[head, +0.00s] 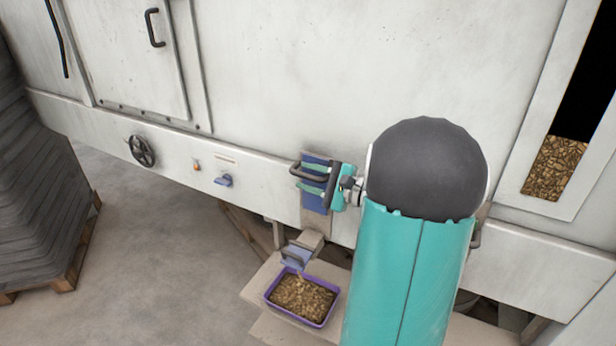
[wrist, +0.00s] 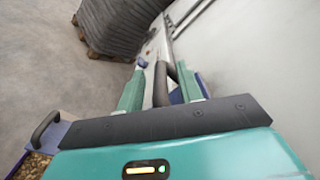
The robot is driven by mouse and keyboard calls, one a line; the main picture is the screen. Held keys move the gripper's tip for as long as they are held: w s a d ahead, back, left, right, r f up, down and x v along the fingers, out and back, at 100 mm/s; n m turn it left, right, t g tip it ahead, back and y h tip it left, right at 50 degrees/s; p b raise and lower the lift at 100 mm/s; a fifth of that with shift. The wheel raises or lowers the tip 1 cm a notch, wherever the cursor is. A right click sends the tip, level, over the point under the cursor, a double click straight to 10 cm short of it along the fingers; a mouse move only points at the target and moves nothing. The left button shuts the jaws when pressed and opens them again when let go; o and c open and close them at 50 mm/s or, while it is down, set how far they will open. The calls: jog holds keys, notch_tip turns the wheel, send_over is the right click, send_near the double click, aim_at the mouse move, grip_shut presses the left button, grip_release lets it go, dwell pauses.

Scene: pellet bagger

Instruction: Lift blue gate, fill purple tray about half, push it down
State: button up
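The blue gate (head: 315,196) is on the front of the white machine, in a beige guide, with a dark bar handle (head: 303,171). My gripper (head: 313,178) is at this handle. In the wrist view its two green fingers (wrist: 160,92) stand apart on either side of the dark bar, with a visible gap beside the left finger. The purple tray (head: 268,299) sits below the spout (head: 307,240) and holds brown pellets across its whole floor; their depth is hard to judge. A small brown streak shows between spout and tray. Part of the pellets shows in the wrist view (wrist: 32,166).
The tray stands on a beige shelf (head: 262,283). A handwheel (head: 142,150) and a blue knob (head: 223,181) are on the machine at left. A wrapped pallet stack (head: 35,190) stands far left. A window (head: 556,168) at right shows pellets. The floor between is clear.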

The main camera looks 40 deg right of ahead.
jog(key=shift+w, duration=0.25)
jog(key=shift+c, duration=0.3)
grip_shut()
jog(key=shift+a+f, duration=0.1)
jog(key=shift+f, duration=2.75)
jog(key=shift+o, duration=0.3)
grip_release()
jog(key=shift+r, duration=0.2)
